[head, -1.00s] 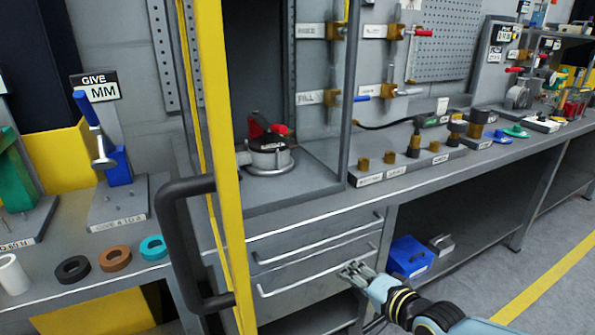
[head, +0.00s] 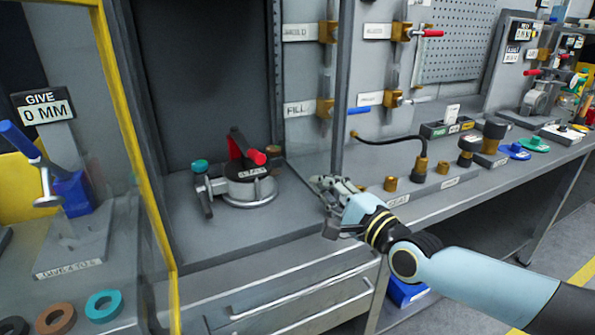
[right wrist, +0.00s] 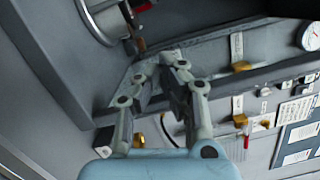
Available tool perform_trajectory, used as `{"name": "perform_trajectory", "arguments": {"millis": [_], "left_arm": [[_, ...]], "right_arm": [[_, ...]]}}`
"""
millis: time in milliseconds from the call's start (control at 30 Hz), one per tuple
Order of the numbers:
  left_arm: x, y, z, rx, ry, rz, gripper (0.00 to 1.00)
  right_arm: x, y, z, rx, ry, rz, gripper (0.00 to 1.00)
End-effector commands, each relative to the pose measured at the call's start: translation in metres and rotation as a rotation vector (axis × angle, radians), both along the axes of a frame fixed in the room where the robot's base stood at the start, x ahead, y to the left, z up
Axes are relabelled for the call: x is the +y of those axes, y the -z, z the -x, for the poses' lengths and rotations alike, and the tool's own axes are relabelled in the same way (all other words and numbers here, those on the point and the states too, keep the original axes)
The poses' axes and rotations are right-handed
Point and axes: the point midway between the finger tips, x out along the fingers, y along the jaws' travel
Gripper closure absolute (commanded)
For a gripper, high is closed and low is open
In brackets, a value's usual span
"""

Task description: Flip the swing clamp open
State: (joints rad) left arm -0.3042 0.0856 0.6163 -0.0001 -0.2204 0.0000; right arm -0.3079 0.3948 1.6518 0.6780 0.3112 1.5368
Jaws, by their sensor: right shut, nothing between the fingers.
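A round grey metal fixture (head: 246,190) stands on the floor of the open cabinet. A red lever (head: 248,148) with a rounded red end lies across its top. I cannot tell for sure which part is the swing clamp. My right gripper (head: 326,190) is right of the fixture, near the cabinet's right front post, shut and empty. The right wrist view shows its fingers (right wrist: 161,68) close together, with part of the round fixture (right wrist: 103,18) at upper left, apart from them. My left gripper is not in view.
A yellow-framed glass door (head: 135,140) stands at the cabinet's left side. The cabinet's grey right post (head: 343,90) rises close to my right gripper. A bench with brass fittings (head: 421,168) runs off to the right. Drawers (head: 290,300) are below.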

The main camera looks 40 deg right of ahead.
Motion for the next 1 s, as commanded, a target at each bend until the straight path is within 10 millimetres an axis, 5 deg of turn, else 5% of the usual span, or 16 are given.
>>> {"name": "perform_trajectory", "arguments": {"millis": [500,700,1000], "left_arm": [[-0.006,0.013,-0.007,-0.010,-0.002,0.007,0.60],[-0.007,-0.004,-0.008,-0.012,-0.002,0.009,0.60],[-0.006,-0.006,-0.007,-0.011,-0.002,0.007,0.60]], "right_arm": [[-0.003,-0.006,-0.098,-0.002,0.001,-0.001,1.00],[0.024,-0.016,-0.103,0.000,0.001,-0.001,1.00],[0.032,-0.016,-0.105,0.000,0.001,0.002,1.00]]}}
